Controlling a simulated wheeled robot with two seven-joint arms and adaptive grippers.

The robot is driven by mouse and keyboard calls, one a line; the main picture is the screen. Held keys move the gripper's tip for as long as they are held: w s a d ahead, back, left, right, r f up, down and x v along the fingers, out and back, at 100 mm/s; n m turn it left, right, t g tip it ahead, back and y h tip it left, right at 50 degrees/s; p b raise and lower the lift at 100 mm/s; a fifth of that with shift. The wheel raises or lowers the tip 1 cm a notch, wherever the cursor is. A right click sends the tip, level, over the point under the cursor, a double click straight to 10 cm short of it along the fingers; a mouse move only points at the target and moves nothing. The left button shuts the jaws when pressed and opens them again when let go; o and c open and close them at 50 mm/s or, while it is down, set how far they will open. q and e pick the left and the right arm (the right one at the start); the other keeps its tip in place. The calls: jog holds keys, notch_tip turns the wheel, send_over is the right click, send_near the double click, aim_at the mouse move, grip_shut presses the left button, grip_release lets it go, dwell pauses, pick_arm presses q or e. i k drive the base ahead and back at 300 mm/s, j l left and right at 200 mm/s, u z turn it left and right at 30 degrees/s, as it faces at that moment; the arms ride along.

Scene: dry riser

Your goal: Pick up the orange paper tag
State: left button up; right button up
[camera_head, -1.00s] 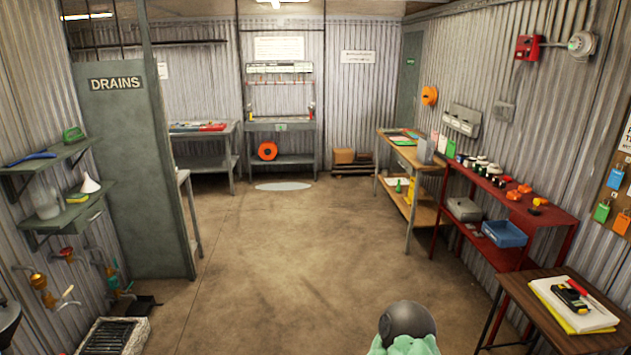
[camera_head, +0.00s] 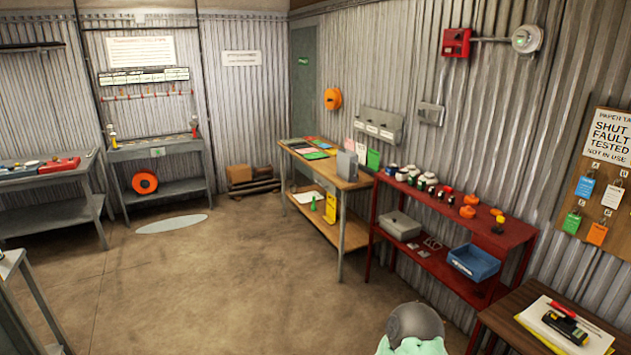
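A blue tag (camera_head: 585,187) and a white tag (camera_head: 612,197) hang above. Neither of my grippers can be made out. A grey rounded shape with pale green below it shows at the bottom edge; I cannot tell what it is.
A brown table (camera_head: 510,304) with papers and a black and yellow device (camera_head: 566,326) stands below the board. Left of it is a red shelf (camera_head: 513,241) with a blue bin (camera_head: 474,262), then a wooden bench (camera_head: 346,184). The middle floor is clear.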

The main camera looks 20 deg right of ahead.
aim_at(597, 233)
jog(key=i+l+z, duration=0.25)
jog(key=i+z, duration=0.25)
jog(key=i+l+z, duration=0.1)
jog(key=i+z, duration=0.4)
jog(key=i+j+z, duration=0.1)
jog(key=i+z, duration=0.4)
jog(key=i+j+z, duration=0.25)
jog(key=i+z, duration=0.2)
